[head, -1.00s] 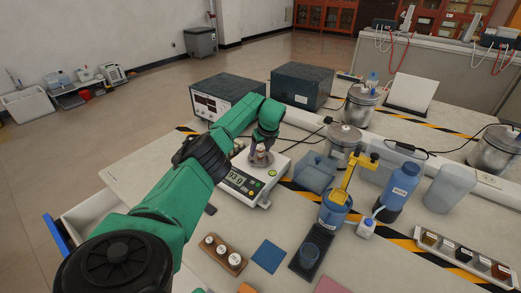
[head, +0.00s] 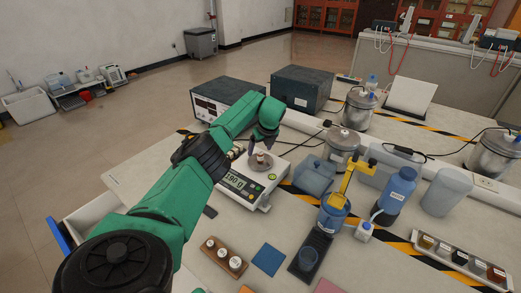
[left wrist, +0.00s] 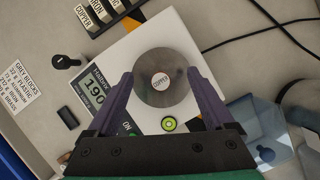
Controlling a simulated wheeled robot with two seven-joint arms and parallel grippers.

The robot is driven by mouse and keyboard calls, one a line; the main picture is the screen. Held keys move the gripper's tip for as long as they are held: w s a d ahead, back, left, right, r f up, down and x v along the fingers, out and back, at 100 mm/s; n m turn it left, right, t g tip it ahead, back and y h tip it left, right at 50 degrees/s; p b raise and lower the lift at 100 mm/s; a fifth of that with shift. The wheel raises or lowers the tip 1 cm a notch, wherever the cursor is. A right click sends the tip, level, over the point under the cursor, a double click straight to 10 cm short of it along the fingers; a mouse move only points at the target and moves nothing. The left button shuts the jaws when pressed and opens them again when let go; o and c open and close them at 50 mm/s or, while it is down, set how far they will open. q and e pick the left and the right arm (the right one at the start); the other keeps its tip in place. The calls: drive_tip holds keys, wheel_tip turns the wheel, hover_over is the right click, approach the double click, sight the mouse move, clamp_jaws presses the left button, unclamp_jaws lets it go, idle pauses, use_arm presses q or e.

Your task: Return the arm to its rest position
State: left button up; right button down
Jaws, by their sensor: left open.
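My left gripper (head: 264,143) hangs above the electronic scale in the head view. In the left wrist view its two purple fingers (left wrist: 160,76) are apart, with nothing held between them. Below them, a small piece with a round top labelled COPPER (left wrist: 160,81) stands on the scale's round metal pan (left wrist: 172,60). The piece (head: 261,160) also shows just under the gripper in the head view. The scale (head: 251,180) is white and its display reads about 190. My right gripper is not in view.
A wooden block with labelled white-topped pieces (head: 224,256) stands in front. A blue pad (head: 269,257), a blue pump-like device (head: 333,213) and a blue bottle (head: 397,190) stand nearby. Dark instrument boxes (head: 301,87) stand behind. An open drawer (head: 90,215) juts out at left.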

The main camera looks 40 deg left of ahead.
use_arm(q)
wheel_tip(320, 180, up, 6)
drive_tip(key=p, duration=0.4)
drive_tip(key=shift+f, duration=0.15)
drive_tip(key=shift+f, duration=0.15)
